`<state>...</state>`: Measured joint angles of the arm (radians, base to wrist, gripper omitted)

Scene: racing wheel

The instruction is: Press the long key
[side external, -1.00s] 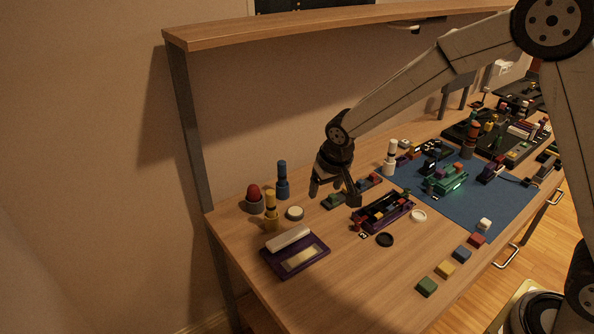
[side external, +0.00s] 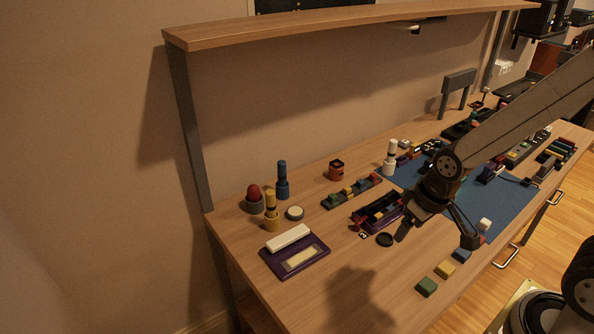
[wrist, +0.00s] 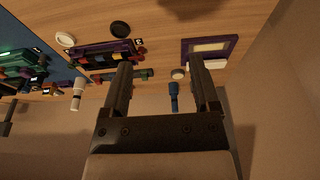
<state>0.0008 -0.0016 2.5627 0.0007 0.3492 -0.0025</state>
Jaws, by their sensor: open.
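A long white bar (side external: 288,237), which looks like the long key, lies along the back of a purple base (side external: 318,262) at the left front of the desk. The base also has a pale cream panel. In the wrist view the white bar (wrist: 212,64) is partly hidden behind my right finger, and the purple base (wrist: 232,42) is at the upper right. My gripper (side external: 437,234) is open and empty over the desk's right-middle part, well to the right of the bar. Its spread fingers (wrist: 161,66) also show in the wrist view.
A yellow bottle (side external: 271,212), a blue bottle (side external: 282,180) and a red dome in a grey cup (side external: 254,198) stand behind the base. A dark purple tray (side external: 370,214) holds small blocks. Green (side external: 427,286) and yellow keycaps lie in front.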

